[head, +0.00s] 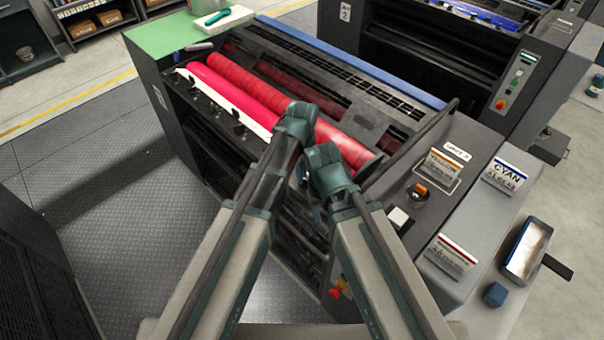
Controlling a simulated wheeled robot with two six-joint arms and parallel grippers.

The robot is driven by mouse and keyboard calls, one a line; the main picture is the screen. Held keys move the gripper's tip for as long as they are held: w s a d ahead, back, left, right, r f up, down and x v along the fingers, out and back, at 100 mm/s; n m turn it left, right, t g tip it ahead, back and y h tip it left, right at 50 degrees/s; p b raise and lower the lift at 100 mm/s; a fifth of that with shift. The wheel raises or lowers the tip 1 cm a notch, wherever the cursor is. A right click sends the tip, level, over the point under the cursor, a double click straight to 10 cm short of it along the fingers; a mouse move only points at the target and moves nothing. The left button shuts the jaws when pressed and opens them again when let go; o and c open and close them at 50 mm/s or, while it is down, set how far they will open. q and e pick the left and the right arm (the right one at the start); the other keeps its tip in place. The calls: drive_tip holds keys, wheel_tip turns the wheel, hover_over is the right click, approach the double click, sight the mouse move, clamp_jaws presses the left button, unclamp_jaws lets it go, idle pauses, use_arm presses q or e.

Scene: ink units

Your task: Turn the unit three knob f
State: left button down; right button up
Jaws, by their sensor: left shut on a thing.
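The near ink unit (350,75) has red rollers and a white strip (225,105) along its front edge. Several small black knobs (212,104) sit below the strip in a row. My left gripper (301,172) is at the right part of this row, below its dark wrist, and is shut on a knob that the arm mostly hides. I cannot read any knob's letter. My right wrist and gripper (325,165) are close beside the left one, to its right; the right fingers are hidden.
A second unit (420,50) stands behind. The floor at left is clear.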

idle(0.4)
use_arm(q)
drive_tip(key=c, duration=0.9)
unclamp_jaws()
wheel_tip(320, 180, up, 14)
drive_tip(key=p, duration=1.4)
drive_tip(key=shift+f, duration=0.1)
